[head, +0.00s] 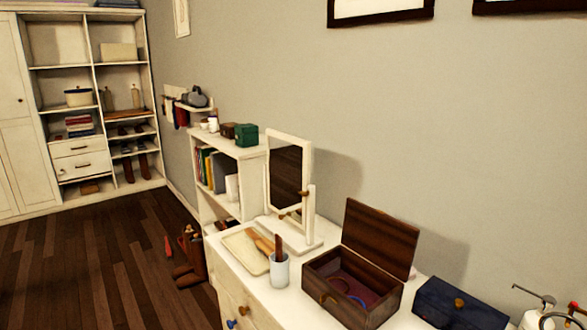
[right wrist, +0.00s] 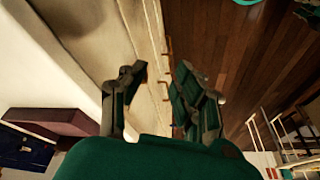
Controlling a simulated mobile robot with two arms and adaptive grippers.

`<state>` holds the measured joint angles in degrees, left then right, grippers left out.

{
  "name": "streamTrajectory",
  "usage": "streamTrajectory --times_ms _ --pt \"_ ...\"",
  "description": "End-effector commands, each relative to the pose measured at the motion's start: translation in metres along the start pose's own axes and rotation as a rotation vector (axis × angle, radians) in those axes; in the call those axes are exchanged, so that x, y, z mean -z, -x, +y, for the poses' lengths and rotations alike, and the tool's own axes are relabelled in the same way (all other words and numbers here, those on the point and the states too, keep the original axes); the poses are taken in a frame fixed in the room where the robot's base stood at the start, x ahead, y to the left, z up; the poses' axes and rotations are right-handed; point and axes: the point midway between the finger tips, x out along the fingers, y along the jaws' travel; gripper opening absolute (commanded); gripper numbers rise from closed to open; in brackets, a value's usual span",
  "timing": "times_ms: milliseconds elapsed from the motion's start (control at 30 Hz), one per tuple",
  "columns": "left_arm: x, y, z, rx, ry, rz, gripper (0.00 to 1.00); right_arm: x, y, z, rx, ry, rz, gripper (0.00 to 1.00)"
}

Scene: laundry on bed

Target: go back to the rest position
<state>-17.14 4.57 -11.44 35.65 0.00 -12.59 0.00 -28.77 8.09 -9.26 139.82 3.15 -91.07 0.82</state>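My right gripper (right wrist: 161,72) shows in the right wrist view with its two dark fingers spread apart. Nothing is held between them. Behind them are a pale furniture surface and a pale front with brass-coloured handles. Neither gripper shows in the head view, and my left gripper is in no view.
In the head view a white dresser (head: 262,291) bears an open wooden box (head: 335,293), a navy box (head: 460,304), a cup (head: 279,271), a tray (head: 243,250) and a mirror (head: 287,175).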

Motion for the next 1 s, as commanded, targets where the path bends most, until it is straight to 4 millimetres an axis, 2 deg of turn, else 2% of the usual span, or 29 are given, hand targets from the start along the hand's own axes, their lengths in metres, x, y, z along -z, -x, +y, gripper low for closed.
streamTrajectory --times_ms 33,133,267,467,667,767,833,900,1000 --pt "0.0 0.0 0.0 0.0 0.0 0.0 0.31 -0.011 0.003 0.006 -0.022 -0.017 -0.012 0.31" --pt "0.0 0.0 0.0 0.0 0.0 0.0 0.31 -0.027 0.006 0.018 -0.066 -0.038 -0.031 0.31" --pt "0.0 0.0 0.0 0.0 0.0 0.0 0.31 -0.026 -0.028 0.017 -0.059 -0.032 -0.041 0.31" --pt "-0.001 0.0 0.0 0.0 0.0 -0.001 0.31 -0.037 -0.079 0.017 -0.053 -0.03 -0.063 0.31" --pt "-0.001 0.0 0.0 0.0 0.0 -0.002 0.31 -0.061 -0.145 0.017 -0.047 -0.026 -0.092 0.31" --pt "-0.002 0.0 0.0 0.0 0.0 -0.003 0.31 -0.085 -0.188 0.016 -0.043 -0.023 -0.114 0.31" --pt "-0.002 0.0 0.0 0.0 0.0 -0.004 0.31 -0.11 -0.222 0.015 -0.041 -0.02 -0.134 0.31" --pt "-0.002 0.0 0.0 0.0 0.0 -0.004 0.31 -0.141 -0.255 0.015 -0.038 -0.016 -0.153 0.31" --pt "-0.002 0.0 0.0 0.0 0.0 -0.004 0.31 -0.191 -0.292 0.013 -0.034 -0.011 -0.18 0.31"
